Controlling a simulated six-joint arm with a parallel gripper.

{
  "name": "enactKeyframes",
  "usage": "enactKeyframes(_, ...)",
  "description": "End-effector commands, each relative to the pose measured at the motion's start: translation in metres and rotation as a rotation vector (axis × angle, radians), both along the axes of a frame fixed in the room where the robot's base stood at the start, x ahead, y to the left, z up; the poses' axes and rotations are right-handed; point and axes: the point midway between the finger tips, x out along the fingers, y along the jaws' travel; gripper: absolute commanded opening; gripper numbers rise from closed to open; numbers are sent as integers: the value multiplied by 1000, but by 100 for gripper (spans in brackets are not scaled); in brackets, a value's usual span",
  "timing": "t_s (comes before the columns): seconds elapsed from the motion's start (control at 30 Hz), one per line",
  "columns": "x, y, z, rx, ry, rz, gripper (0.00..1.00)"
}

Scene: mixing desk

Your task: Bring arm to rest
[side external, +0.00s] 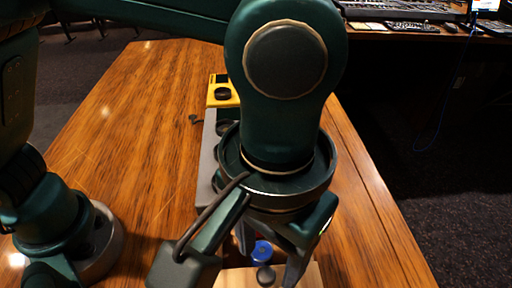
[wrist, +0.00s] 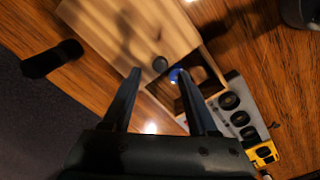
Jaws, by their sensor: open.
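My gripper (wrist: 159,72) is open, its two fingers apart with nothing seen held between them. It points down over the desk, above a light wooden box (wrist: 130,30). The box has an open dark recess, perhaps a drawer, and a small dark round knob (wrist: 160,64) that appears between the fingertips. A small blue thing (wrist: 175,75) shows at the recess, close to the right finger. In the side view the blue thing (side external: 262,247) and the wood (side external: 310,277) show below my gripper (side external: 272,258); my wrist hides part of this area.
A grey panel with black knobs (wrist: 230,101) lies beside the box, with a yellow device (wrist: 263,153) at its end; the yellow device also shows in the side view (side external: 222,88). The wooden desk (side external: 130,120) is clear at left. Its right edge drops to dark carpet.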

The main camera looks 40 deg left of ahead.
Motion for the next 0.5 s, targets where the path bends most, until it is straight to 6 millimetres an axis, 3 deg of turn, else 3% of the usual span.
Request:
enactKeyframes(0.2,0,0,15,-1,-1,0,59)
enactKeyframes(0.5,1,1,15,0,0,4,59)
